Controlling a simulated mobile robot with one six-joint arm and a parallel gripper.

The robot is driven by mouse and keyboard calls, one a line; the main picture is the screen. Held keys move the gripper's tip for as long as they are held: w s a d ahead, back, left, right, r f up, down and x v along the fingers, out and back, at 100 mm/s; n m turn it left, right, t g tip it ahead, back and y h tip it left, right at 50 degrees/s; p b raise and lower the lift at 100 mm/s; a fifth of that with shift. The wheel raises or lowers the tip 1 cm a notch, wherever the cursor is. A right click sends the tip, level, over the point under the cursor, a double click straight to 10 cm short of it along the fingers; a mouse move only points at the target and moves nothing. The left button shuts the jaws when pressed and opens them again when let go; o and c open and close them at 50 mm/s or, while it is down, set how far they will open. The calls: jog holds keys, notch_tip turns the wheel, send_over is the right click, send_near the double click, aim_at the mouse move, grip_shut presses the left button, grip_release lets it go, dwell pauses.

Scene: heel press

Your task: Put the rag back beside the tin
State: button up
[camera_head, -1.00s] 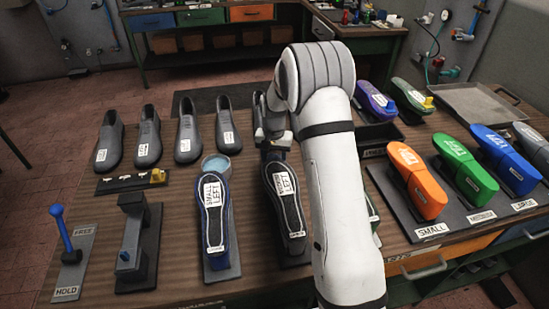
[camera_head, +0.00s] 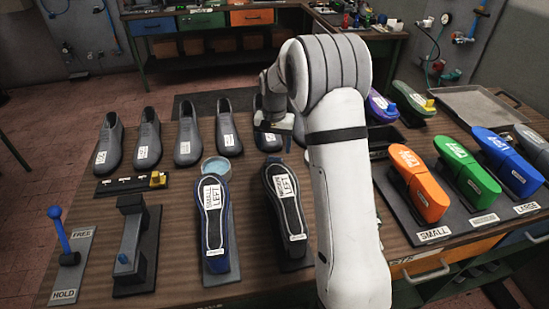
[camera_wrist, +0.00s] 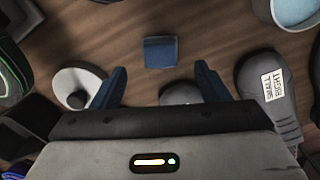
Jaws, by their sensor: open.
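The rag, a small folded blue square (camera_wrist: 160,54), lies flat on the wooden bench in the wrist view. It is just beyond and between my fingertips, not held. The tin, a round grey can with a pale blue top (camera_head: 216,168), stands behind the SMALL LEFT form. It also shows at the top right corner of the wrist view (camera_wrist: 297,10), apart from the rag. My gripper (camera_wrist: 161,69) is open and empty, its blue fingers spread. In the head view my gripper (camera_head: 273,124) is above the row of shoes.
Grey shoes (camera_head: 187,135) stand in a row; the SMALL RIGHT shoe (camera_wrist: 268,92) is close beside my right finger. A white round piece with a dark knob (camera_wrist: 78,86) is near the left finger. Two labelled forms (camera_head: 288,212) stand in front. Bare wood surrounds the rag.

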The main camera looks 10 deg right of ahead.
aim_at(275, 160)
jog(key=s+r+n+t, duration=0.1)
jog(key=s+r+n, duration=0.1)
jog(key=s+r, duration=1.2)
jog(key=s+f+n+t, duration=0.1)
jog(key=s+n+t, duration=0.1)
jog(key=s, duration=1.7)
jog(key=shift+s+d+f, duration=0.15)
jog(key=shift+s+f, duration=0.15)
jog(key=shift+s, duration=0.1)
jog(key=shift+c, duration=0.2)
